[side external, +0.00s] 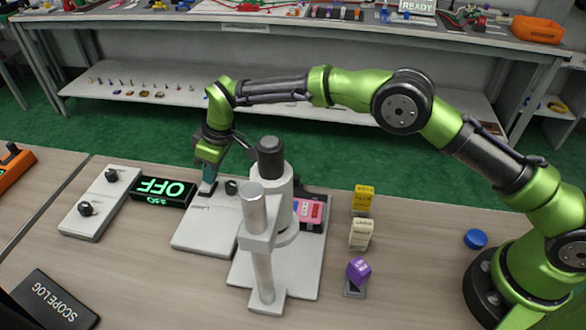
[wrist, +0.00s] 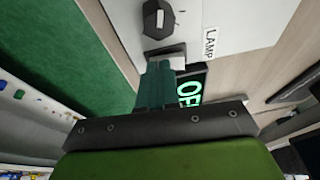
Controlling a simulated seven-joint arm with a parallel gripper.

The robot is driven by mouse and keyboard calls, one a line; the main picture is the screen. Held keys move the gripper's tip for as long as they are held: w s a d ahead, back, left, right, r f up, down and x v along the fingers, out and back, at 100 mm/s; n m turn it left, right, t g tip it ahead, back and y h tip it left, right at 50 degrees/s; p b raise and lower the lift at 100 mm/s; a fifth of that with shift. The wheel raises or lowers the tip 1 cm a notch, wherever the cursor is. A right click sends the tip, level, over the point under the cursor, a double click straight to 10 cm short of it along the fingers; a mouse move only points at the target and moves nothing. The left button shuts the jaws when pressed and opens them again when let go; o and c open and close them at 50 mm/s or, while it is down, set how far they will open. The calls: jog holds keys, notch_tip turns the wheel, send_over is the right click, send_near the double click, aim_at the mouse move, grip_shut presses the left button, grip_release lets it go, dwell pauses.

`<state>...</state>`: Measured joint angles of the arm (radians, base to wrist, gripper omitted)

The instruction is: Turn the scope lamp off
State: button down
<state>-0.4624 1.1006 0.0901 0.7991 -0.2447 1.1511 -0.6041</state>
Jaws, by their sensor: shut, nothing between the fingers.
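The black display (side external: 163,191) reads OFF in green, upside down in the side view; part of it shows in the wrist view (wrist: 190,90). To its right is a pale fixture plate (side external: 203,240), which carries a LAMP label (wrist: 209,42) in the wrist view. A dark switch piece (wrist: 165,52) sits at my fingertips, and a dark knob (wrist: 158,19) stands beyond it. My gripper (side external: 208,186) is shut and empty, pointing down at the plate. Its fingertips overlap the switch piece in the wrist view; I cannot tell whether they touch it.
A grey microscope (side external: 265,225) stands right of the plate. A plate with two black knobs (side external: 100,203) lies left of the display. Yellow (side external: 363,198), cream (side external: 360,234) and purple (side external: 358,270) blocks stand further right. A SCOPE LOG book (side external: 52,302) lies at front left.

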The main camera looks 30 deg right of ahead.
jog(key=shift+f, duration=0.4)
jog(key=shift+s, duration=0.1)
jog(key=shift+s+a, duration=0.8)
jog(key=shift+g, duration=0.3)
jog(key=r, duration=0.3)
jog(key=w+r, duration=0.1)
jog(key=r, duration=0.1)
jog(key=shift+d, duration=0.35)
jog(key=w+d+v, duration=0.1)
jog(key=v, duration=0.8)
jog(key=shift+s+d+r, duration=0.15)
jog(key=shift+s+r, duration=0.1)
jog(key=shift+r, duration=0.05)
